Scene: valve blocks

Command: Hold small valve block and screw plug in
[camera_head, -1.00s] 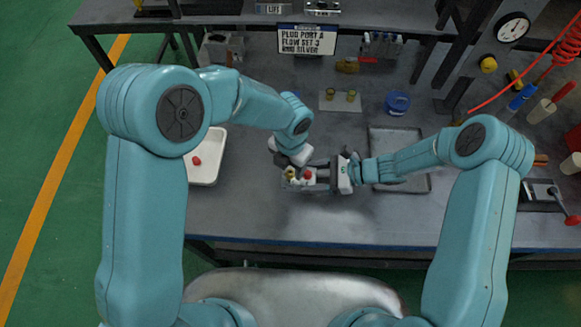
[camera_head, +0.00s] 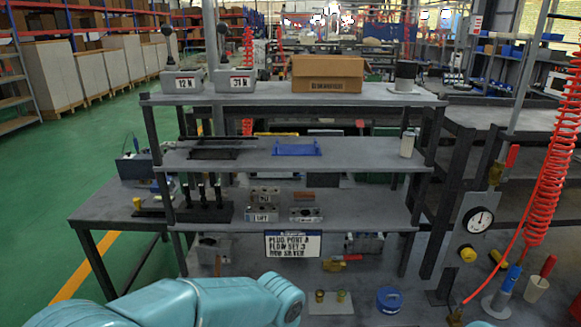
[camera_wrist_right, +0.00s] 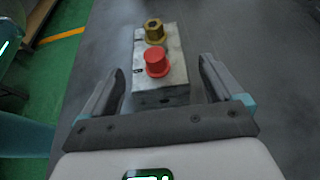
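In the right wrist view a small grey metal valve block (camera_wrist_right: 172,82) lies between the fingers of my right gripper (camera_wrist_right: 162,80). A red plug or cap (camera_wrist_right: 157,63) stands on its near part and a brass-coloured hex plug (camera_wrist_right: 154,30) on its far part. Gaps show between the block and both fingers, so the gripper looks open. In the head view only a teal arm link of mine shows at the bottom; neither gripper nor the held-area block is visible there. My left gripper is not seen in either current view.
A sign (camera_head: 292,244) reading "PLUG PORT A, FLOW SET 3" hangs on the shelf. Two brass fittings (camera_head: 331,297) stand on a light plate beside a blue round container (camera_head: 389,300). Other blocks (camera_head: 305,214) sit on the lower shelf. A red coiled hose (camera_head: 550,160) hangs at right.

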